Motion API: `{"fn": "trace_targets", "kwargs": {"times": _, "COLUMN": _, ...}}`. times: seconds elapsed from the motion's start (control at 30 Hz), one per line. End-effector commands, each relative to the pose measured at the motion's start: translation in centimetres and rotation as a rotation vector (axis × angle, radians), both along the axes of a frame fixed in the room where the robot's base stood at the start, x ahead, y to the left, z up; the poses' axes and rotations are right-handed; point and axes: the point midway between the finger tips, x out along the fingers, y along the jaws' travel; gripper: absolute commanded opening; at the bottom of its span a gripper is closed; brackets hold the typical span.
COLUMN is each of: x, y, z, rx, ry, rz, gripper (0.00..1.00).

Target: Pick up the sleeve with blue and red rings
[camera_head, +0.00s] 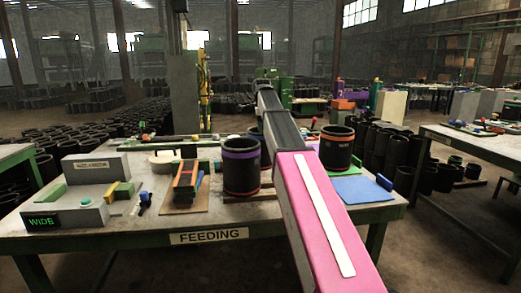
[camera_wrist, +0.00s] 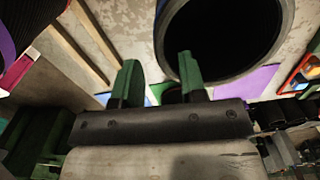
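In the head view, a black sleeve (camera_head: 241,168) with a purple-blue ring near its top and a red ring at its base stands upright left of my arm. Another black sleeve (camera_head: 336,150) with an orange-red ring near its top stands right of my arm. My gripper (camera_wrist: 158,80) is open in the wrist view, its two green fingers apart with nothing held between them. A large dark sleeve mouth (camera_wrist: 225,35) is beside and beyond the right finger; contact cannot be told. A purple and red banded surface (camera_wrist: 8,50) shows at the left edge. My arm hides the gripper in the head view.
The feeding table (camera_head: 140,237) also holds a grey box with a "WIDE" display (camera_head: 62,216), a wooden board with colored blocks (camera_head: 184,185) and a blue mat (camera_head: 357,190). Another table (camera_head: 480,143) stands right. Several black sleeves crowd the floor behind.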

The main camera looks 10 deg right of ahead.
Motion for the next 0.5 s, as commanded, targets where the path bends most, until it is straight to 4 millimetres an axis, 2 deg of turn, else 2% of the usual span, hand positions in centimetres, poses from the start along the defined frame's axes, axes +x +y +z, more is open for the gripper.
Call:
{"fn": "trace_targets", "kwargs": {"times": 0.17, "x": 0.0, "y": 0.0, "z": -1.2, "rx": 0.000, "ry": 0.001, "rz": 0.000, "gripper": 0.38}}
{"fn": "trace_targets", "kwargs": {"times": 0.4, "x": 0.0, "y": 0.1, "z": -4.5, "rx": 0.000, "ry": 0.002, "rz": 0.000, "gripper": 0.38}}
{"fn": "trace_targets", "kwargs": {"times": 0.5, "x": 0.0, "y": 0.1, "z": -5.3, "rx": 0.000, "ry": 0.001, "rz": 0.000, "gripper": 0.38}}
